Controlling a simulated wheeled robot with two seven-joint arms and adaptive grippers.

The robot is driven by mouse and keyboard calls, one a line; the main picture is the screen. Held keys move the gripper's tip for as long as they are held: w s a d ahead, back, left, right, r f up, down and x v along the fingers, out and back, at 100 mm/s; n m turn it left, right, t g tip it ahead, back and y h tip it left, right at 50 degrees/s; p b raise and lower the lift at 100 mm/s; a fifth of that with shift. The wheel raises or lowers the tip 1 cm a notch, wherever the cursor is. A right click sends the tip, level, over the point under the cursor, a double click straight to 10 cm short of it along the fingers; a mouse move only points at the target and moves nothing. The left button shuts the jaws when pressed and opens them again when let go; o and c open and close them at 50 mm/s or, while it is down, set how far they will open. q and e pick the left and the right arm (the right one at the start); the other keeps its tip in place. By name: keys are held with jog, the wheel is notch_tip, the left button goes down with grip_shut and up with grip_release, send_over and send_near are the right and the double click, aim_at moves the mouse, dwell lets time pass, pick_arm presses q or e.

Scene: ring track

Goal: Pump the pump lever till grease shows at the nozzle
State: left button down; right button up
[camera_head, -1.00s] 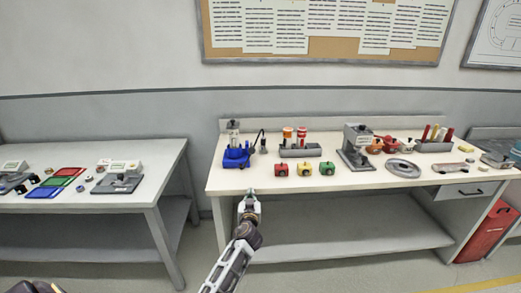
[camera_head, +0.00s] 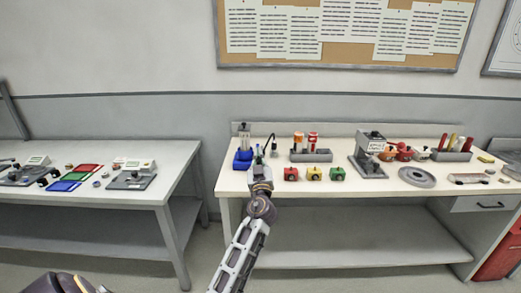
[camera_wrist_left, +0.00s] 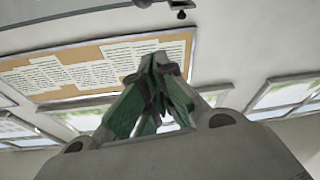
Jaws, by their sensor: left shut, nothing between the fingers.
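The blue grease pump (camera_head: 242,160) stands at the left end of the right-hand bench, with a pale upright cylinder (camera_head: 244,140) on it. A dark hose with a hooked end (camera_head: 273,141) stands just right of it. I cannot make out the lever or any grease at the nozzle. My left gripper (camera_head: 260,158) is shut and empty, raised in front of the pump's right side and hiding part of it. In the left wrist view its fingers (camera_wrist_left: 158,95) meet, with wall and notice board beyond. My right gripper does not show.
A grey press (camera_head: 371,155) stands farther right. Another table (camera_head: 100,188) is at left, across a gap.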

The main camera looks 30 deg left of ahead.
pick_arm(q)
jog(key=shift+w, duration=0.1)
jog(key=shift+p+x, duration=1.25)
jog(key=shift+x, duration=3.55)
jog(key=f, duration=0.4)
jog(key=shift+w+d, duration=0.2)
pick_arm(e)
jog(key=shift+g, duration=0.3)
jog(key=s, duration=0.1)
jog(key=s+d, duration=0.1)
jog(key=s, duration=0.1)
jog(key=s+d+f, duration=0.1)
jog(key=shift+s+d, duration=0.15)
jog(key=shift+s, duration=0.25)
pick_arm(q)
jog(key=shift+b, duration=0.3)
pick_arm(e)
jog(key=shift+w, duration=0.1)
